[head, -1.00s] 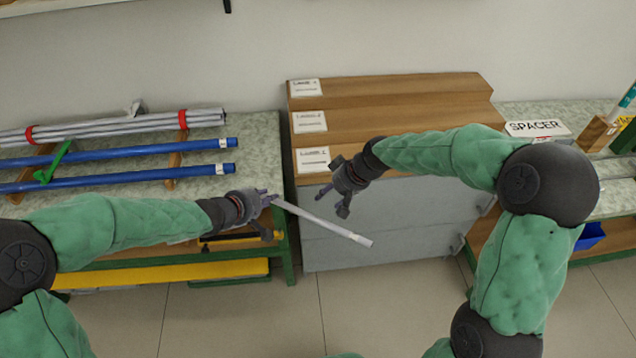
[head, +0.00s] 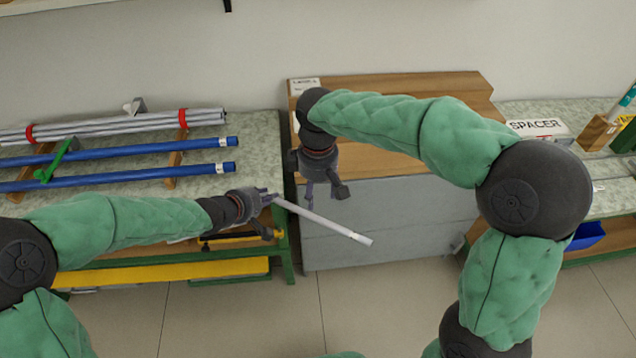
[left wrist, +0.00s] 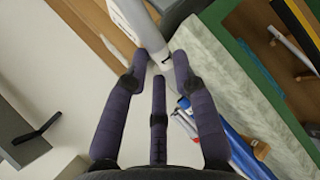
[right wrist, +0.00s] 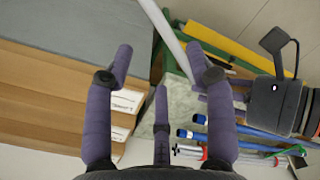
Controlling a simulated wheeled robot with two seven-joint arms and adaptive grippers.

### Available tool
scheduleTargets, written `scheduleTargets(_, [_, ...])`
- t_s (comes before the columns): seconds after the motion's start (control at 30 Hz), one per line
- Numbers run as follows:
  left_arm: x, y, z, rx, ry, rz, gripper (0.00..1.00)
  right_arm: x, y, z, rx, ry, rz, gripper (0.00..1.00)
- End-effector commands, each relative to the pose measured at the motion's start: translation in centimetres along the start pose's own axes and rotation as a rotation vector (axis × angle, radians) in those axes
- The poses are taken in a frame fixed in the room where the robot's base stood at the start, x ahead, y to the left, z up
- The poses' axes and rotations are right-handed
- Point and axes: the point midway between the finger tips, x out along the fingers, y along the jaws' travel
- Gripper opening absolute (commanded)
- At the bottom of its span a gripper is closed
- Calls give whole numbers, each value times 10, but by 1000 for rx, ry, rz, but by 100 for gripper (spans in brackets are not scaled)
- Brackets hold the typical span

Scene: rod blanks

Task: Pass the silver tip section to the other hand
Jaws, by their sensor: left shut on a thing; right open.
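The silver tip section (head: 325,223) is a slim pale rod. My left gripper (head: 270,196) is shut on its left end, and the rod sticks out to the right, sloping down in the head view. In the left wrist view the rod (left wrist: 138,25) runs from the fingertips to the top edge. My right gripper (head: 325,192) is open and empty, fingers pointing down just above the rod. In the right wrist view the rod (right wrist: 166,38) passes beyond the open fingers (right wrist: 160,75), apparently not touching them; my left gripper (right wrist: 270,95) shows at the right.
A stepped wooden rack (head: 400,88) with grey front panels (head: 400,222) stands behind my right gripper. At the left, a bench (head: 262,150) carries blue tubes (head: 120,178) and silver tubes (head: 100,127). A SPACER sign (head: 537,127) stands at right. Floor in front is clear.

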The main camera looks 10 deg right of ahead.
Motion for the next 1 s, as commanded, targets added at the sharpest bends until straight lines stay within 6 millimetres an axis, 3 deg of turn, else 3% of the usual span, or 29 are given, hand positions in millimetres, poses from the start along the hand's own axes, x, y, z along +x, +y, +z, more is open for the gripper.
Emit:
scheduleTargets(0.3, [0, 0, 0, 0, 0, 0, 0, 56, 0, 1, 1, -3, -3, 55])
scheduleTargets(0.5, [0, 0, 0, 0, 0, 0, 0, 80, 0, 0, 0, -1, -2, 55])
scheduleTargets(0.7, [0, 0, 0, 0, 0, 0, 0, 92, 0, 0, 1, 0, -1, 55])
scheduleTargets(1.0, [0, 0, 0, 0, 0, 0, 0, 93, 0, 0, 1, 1, -1, 55])
